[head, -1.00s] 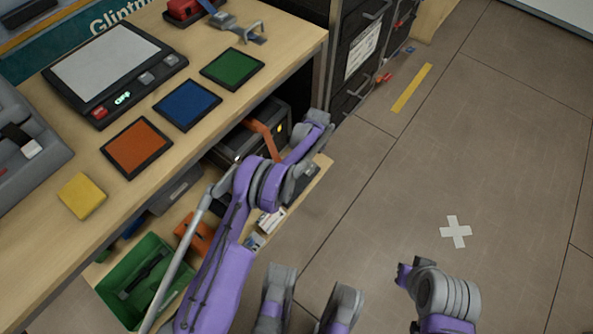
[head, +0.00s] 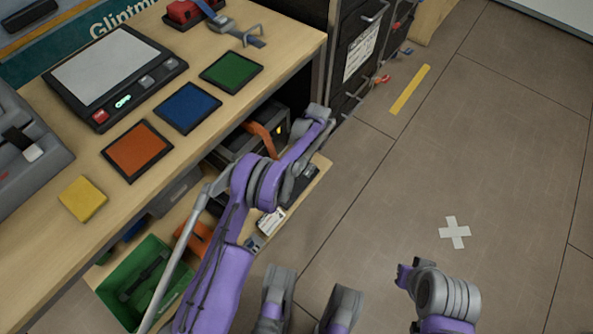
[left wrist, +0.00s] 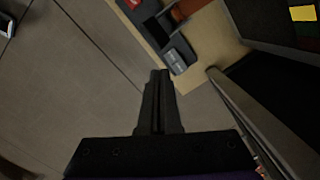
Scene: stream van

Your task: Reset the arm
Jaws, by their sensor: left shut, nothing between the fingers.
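My left arm comes in from the bottom left of the head view, reaches up past the bench front and ends beside it over the floor. Its fingers cannot be made out there. In the left wrist view my left gripper (left wrist: 158,74) shows its two dark fingers together with nothing between them, above the grey floor. Part of my right arm shows at the bottom right of the head view, bent over the floor; its gripper cannot be made out.
The wooden bench (head: 105,220) carries a black-framed pad (head: 110,68), coloured squares and a yellow block (head: 83,199). Below are a green bin (head: 115,280) and a low shelf with a dark case (head: 235,143). Dark drawers (head: 360,55) stand beyond. The floor at right is clear around a white cross (head: 455,232).

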